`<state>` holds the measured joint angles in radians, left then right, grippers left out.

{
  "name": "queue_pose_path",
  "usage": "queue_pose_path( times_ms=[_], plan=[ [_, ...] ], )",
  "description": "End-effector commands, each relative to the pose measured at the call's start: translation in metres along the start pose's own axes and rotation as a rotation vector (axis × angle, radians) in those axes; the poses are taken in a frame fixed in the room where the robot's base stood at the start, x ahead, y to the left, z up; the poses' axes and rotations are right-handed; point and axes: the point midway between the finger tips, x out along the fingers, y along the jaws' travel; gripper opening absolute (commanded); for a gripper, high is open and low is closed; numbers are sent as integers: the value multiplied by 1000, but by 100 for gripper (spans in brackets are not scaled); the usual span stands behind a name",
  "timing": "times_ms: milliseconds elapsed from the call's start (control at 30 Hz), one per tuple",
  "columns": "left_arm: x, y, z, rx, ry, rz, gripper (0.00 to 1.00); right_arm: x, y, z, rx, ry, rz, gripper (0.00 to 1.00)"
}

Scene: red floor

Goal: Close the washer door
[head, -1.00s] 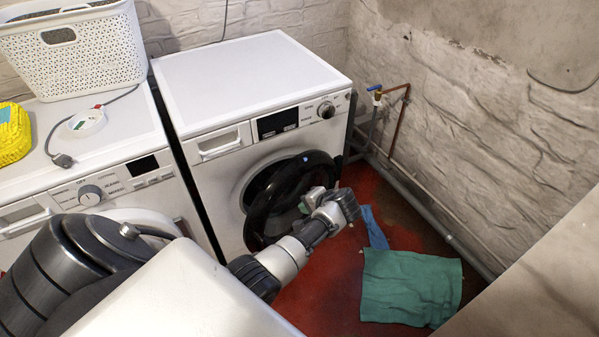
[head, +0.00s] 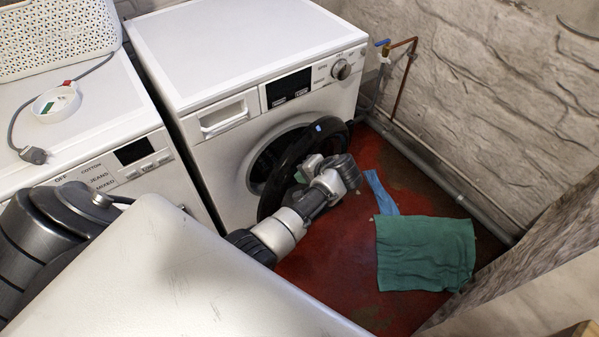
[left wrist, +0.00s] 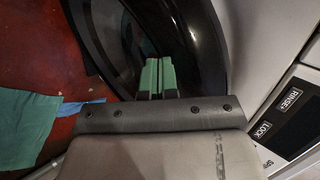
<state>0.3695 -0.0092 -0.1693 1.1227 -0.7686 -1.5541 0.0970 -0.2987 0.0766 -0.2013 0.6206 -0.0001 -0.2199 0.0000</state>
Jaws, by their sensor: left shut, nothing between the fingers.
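The white washer (head: 225,170) stands centre-left in the head view. Its round black door (head: 331,130) is ajar, swung out to the right from the dark drum opening (head: 261,168). My left gripper (head: 300,176) is at the outer face of the door, its hand hiding part of it. In the left wrist view, the green-tipped fingers (left wrist: 157,75) are together and empty, over the glossy black door (left wrist: 205,50). I cannot tell whether they touch it. My right gripper is not in view.
A second white machine (head: 105,150) with a basket (head: 60,45) on top stands at the left. A green cloth (head: 425,255) and a blue cloth (head: 381,192) lie on the red floor. Pipes (head: 440,175) run along the right wall.

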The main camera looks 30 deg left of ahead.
Motion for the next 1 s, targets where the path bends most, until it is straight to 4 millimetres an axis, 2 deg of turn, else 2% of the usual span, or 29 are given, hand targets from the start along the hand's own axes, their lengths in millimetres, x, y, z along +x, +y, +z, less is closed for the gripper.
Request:
queue_pose_path(
  times_ms=[267, 367, 467, 600, 800, 1000],
  plan=[
    [0, 0, 0, 0, 0, -1, 0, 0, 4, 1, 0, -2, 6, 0],
    [4, -8, 2, 12, 10, -3, 0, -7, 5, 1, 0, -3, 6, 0],
    [17, -25, 5, 48, 46, -5, 0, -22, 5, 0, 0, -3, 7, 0],
    [46, -50, 6, 122, 124, -6, 0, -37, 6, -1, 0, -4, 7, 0],
    [78, -72, 2, 146, 156, -2, 0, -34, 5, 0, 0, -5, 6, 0],
    [85, -80, 1, 145, 156, -4, 0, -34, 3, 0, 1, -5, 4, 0]
  ],
)
